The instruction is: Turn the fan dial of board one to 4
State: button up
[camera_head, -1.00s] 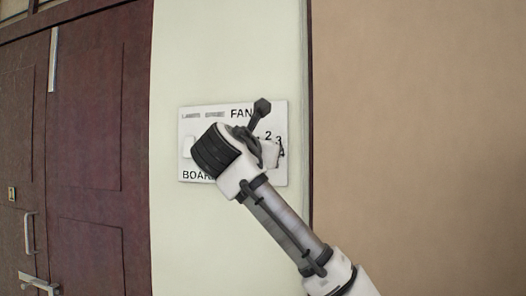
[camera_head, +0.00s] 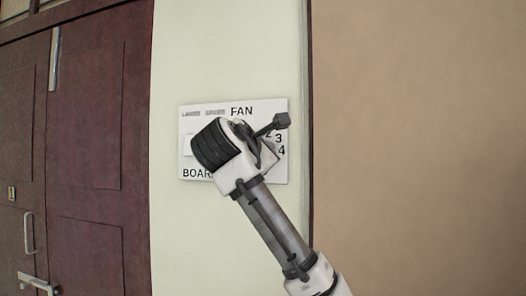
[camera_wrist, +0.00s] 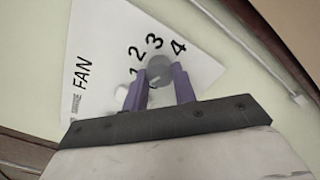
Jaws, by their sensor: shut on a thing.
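The white switch board (camera_head: 190,127) is on the pale wall, with FAN at its top and the start of the word BOARD at lower left. My gripper (camera_wrist: 160,72) has its two purple fingers closed around the sides of the round grey fan dial (camera_wrist: 159,66). The printed numbers 1, 2, 3 and 4 curve around the dial in the wrist view, with 3 just above it and 4 to its upper right. The dial's pointer mark cannot be made out. In the head view my wrist hides the dial and part of the board.
Brown double doors (camera_head: 90,150) with handles stand left of the board. A dark vertical trim (camera_head: 306,60) and a tan wall (camera_head: 420,130) are on the right.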

jog(key=shift+f+m, duration=0.1)
jog(key=shift+m, duration=16.7)
jog(key=o, duration=1)
